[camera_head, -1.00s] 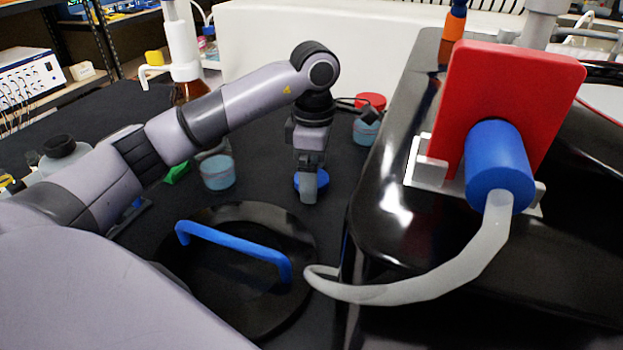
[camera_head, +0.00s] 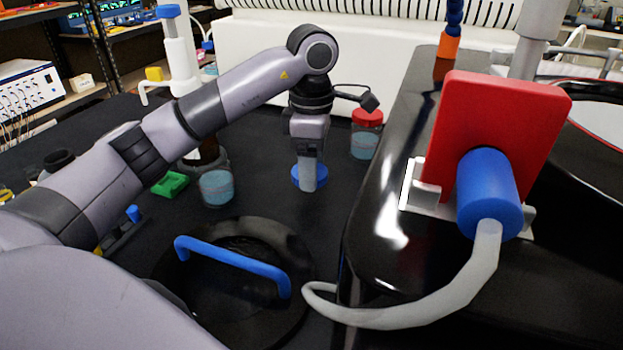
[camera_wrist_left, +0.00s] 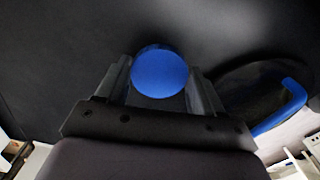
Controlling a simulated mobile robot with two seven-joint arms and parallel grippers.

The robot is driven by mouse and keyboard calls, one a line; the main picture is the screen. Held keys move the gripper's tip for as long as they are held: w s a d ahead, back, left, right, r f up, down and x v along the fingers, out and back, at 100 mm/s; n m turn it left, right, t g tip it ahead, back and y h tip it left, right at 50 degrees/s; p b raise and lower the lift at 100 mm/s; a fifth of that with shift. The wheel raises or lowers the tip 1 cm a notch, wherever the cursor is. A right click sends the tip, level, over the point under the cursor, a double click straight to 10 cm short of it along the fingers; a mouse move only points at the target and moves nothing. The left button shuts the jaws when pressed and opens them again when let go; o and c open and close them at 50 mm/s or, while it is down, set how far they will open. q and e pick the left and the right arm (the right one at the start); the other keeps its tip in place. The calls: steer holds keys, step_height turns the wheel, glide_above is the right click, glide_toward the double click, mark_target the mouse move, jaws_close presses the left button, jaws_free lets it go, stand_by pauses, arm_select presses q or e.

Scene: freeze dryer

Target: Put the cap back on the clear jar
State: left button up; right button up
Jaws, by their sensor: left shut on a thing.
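A round blue cap (camera_head: 300,176) is between the fingers of my left gripper (camera_head: 309,182), which is shut on it. In the left wrist view the blue cap (camera_wrist_left: 160,72) sits between both fingers of the gripper (camera_wrist_left: 160,82). In the head view the near finger hides part of the cap. I cannot tell whether it touches the table. A clear jar (camera_head: 217,188) with blue contents stands open to the left of the gripper. Another clear jar (camera_head: 364,142) wears a red cap (camera_head: 368,117), behind and right of the gripper. My right gripper is not in view.
A black round lid (camera_head: 215,300) with a blue handle (camera_head: 235,262) lies in front. The glossy black machine (camera_head: 385,240) with a red plate (camera_head: 500,135) and hose stands right. A green block (camera_head: 170,185) lies beside the open jar. Dark table is clear around the gripper.

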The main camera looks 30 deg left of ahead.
mark_target(319, 179)
arm_select(q)
step_height(319, 179, up, 5)
steer(key=shift+r+p, duration=0.15)
steer(key=shift+p, duration=0.55)
steer(key=shift+d, duration=0.1)
steer(key=m, duration=0.2)
steer(key=d+m, duration=0.1)
steer(key=s+d+f+m, duration=0.1)
steer(key=m, duration=0.1)
steer(key=shift+m, duration=0.3)
steer(key=s+d+f+m, duration=0.1)
steer(key=d+m, duration=0.1)
steer(key=m, duration=0.3)
steer(key=s+d+f+m, duration=0.1)
steer(key=s+d+m, duration=0.1)
steer(key=m, duration=0.4)
steer(key=s+d+f+m, duration=0.1)
steer(key=s+d+m, duration=0.1)
steer(key=m, duration=0.4)
steer(key=shift+s, duration=0.2)
